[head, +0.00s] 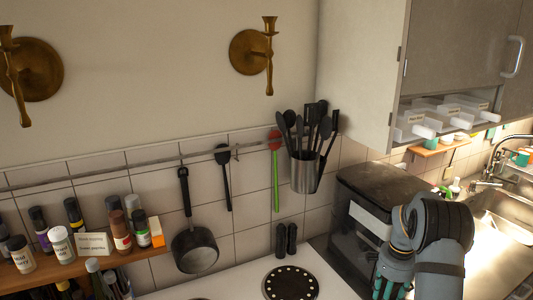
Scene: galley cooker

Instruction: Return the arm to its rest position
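My gripper (390,270) shows at the lower right in the head view, at the end of my grey and blue arm. It is in front of a dark box-shaped appliance and to the right of the white cooker top. Its fingers point down and are partly cut off by the bottom edge, so I cannot tell whether they are open or shut. I see nothing held in it.
A white hob (240,284) lies below a rail with a hanging saucepan (195,248) and a utensil holder (303,173). A spice shelf (90,268) is at left. The dark appliance (375,188) and a sink (505,213) are at right, under wall cabinets (455,48).

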